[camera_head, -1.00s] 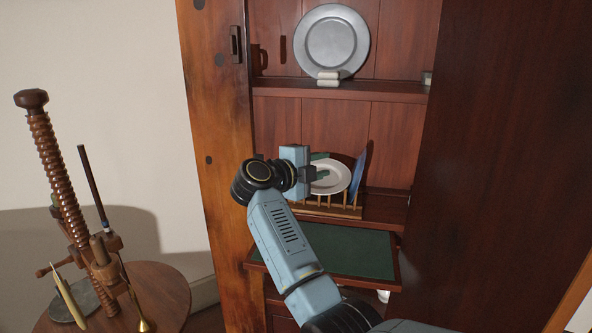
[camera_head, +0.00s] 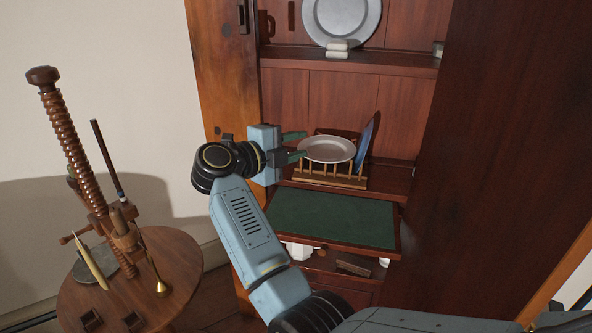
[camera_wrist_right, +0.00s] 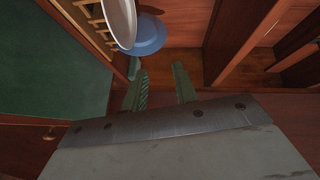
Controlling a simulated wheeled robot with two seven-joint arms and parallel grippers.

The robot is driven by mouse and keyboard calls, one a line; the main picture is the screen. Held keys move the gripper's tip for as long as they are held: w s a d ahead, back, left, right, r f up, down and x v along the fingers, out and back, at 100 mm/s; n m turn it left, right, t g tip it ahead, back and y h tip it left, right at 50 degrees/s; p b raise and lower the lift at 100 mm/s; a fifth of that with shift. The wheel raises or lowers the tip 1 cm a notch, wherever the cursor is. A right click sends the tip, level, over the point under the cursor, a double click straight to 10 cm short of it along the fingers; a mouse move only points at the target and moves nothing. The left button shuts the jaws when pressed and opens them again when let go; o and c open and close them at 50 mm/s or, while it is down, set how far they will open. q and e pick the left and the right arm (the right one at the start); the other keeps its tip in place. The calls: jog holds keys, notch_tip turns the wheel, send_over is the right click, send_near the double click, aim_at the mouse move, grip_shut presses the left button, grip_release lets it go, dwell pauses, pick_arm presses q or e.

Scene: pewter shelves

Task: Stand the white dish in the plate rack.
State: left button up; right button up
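The white dish (camera_head: 327,149) is at the wooden plate rack (camera_head: 322,179) on the cupboard's middle shelf. It looks strongly tilted, its face mostly up; I cannot tell whether its lower edge sits between the pegs. It also shows at the top of the right wrist view (camera_wrist_right: 121,18), beside the rack pegs (camera_wrist_right: 92,14). My right gripper (camera_head: 298,146) is just left of the dish. Its green fingers are apart with nothing between them, as the right wrist view (camera_wrist_right: 160,75) confirms. My left gripper is not in view.
A blue plate (camera_head: 368,140) stands in the rack's right end, close to the fingers in the wrist view (camera_wrist_right: 148,36). A green-topped pull-out board (camera_head: 330,218) lies below. A pewter plate (camera_head: 342,18) stands above. A round table (camera_head: 135,290) with a wooden screw press is at left.

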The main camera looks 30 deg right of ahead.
jog(key=s+a+n+t+y, duration=0.4)
jog(key=n+t+y, duration=0.3)
jog(key=n+t, duration=0.4)
jog(key=s+a+n+t+y, duration=0.4)
jog(key=n+t+y, duration=0.2)
jog(key=n+t, duration=0.45)
jog(key=s+a+f+n+g+y, duration=0.3)
jog(key=s+f+n+g+y, duration=0.3)
jog(key=s+f+n+g, duration=0.6)
jog(key=s+f, duration=0.3)
jog(key=shift+s+f, duration=0.25)
